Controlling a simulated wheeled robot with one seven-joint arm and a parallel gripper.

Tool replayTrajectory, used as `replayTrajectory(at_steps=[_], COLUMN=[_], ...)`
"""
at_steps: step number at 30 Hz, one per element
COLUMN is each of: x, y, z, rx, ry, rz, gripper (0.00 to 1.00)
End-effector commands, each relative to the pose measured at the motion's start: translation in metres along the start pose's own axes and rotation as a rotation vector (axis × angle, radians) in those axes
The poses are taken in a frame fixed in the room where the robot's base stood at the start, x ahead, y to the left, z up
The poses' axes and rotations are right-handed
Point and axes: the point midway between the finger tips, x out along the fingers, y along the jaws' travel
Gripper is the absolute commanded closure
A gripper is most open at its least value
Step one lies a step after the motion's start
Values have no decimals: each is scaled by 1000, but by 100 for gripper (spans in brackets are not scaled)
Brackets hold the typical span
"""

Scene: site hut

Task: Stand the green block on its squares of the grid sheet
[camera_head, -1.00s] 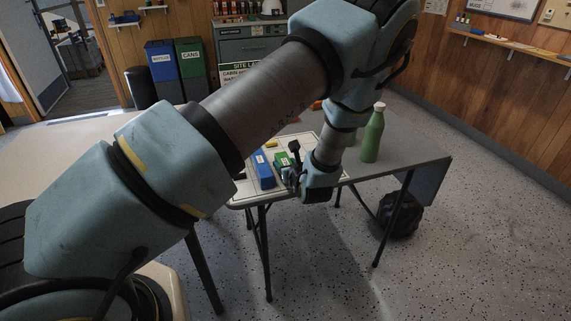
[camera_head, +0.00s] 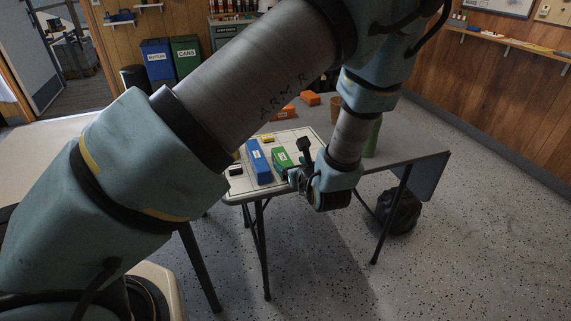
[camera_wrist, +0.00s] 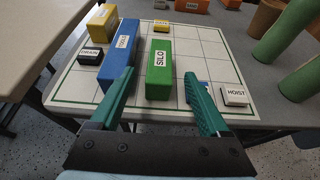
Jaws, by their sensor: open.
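The green block (camera_wrist: 159,70), labelled SILO, rests on the white grid sheet (camera_wrist: 212,50) in the wrist view, just ahead of my open gripper (camera_wrist: 160,100). It also shows in the head view (camera_head: 282,161).
A yellow block (camera_wrist: 102,22) and a dark DRAIN block (camera_wrist: 90,56) stand left of the blue block. A small yellow block (camera_wrist: 162,27) is behind the green one. A white HOIST block (camera_wrist: 234,95) is at right.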

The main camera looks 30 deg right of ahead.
Motion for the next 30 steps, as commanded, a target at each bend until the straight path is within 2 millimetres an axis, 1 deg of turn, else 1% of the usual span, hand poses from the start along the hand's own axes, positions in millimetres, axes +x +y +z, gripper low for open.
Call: replayTrajectory(at_steps=[1,3,7,10,14,17,20,23,24,26,27,29,30], x=[-10,-20,-33,-38,-39,-35,-25,-16,-16,-21,-27,-38,-47], y=[-1,-1,0,0,0,9,44,107,136,177,202,234,252], z=[-2,-2,0,0,0,4,17,33,37,41,41,41,40], rx=[-1,-1,0,0,0,-23,-118,-301,-394,-545,-649,-809,-921], ry=[1,0,-1,-1,0,5,32,79,103,137,158,187,202], rz=[-3,-4,-1,0,0,29,147,360,460,611,707,843,930], gripper=[20,20,20,20,20,20,20,20,20,20,20,20,20])
